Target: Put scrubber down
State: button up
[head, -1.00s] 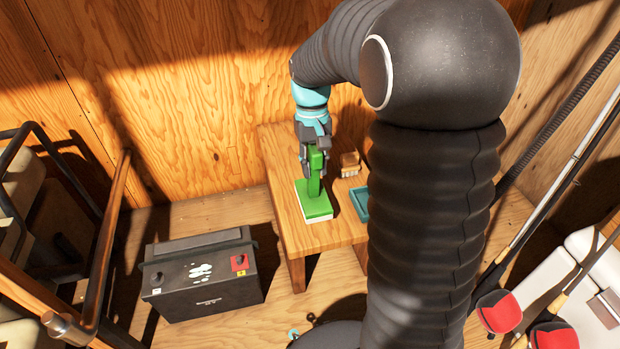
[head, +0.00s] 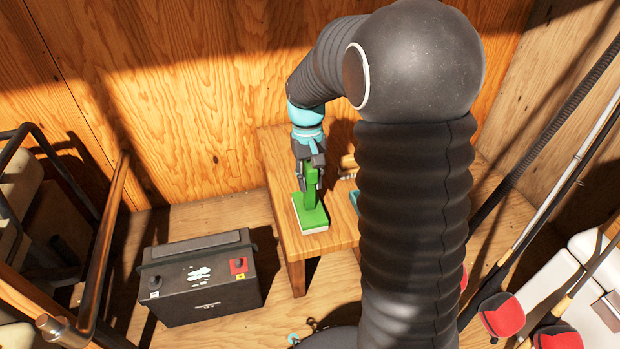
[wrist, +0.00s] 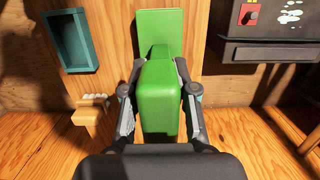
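The green scrubber (head: 311,217) has a flat rectangular base with a pale underside and an upright block handle. It is over the near end of the wooden bench, base down; I cannot tell whether it touches the wood. My gripper (head: 311,181) comes down from above with a finger on each side of the handle. In the wrist view the scrubber (wrist: 160,98) fills the space between the fingers of my gripper (wrist: 160,80), which looks shut on the handle. The handle hides parts of the inner finger faces.
The wooden bench (head: 281,210) stands by the plywood wall. A teal tray (wrist: 73,68) and a small wooden brush (wrist: 92,112) lie on it beside the scrubber. A black battery (head: 200,280) stands on the floor to the left. Rods with red parts (head: 503,315) are at right.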

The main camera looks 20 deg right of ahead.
jog(key=o, duration=0.3)
jog(key=shift+o, duration=0.2)
jog(key=shift+r, duration=0.1)
jog(key=r+p, duration=0.1)
jog(key=r, duration=0.2)
jog(key=w+r, duration=0.1)
jog(key=r, duration=0.3)
jog(key=r+p, duration=0.1)
jog(key=r, duration=0.2)
jog(key=shift+w+r+p, duration=0.3)
jog(key=shift+w, duration=0.05)
jog(key=shift+r, duration=0.6)
jog(key=shift+s+r, duration=0.1)
jog(key=shift+r, duration=0.15)
jog(key=s+r+t, duration=0.3)
jog(key=s+t, duration=0.4)
jog(key=s, duration=1.6)
jog(key=shift+s, duration=0.4)
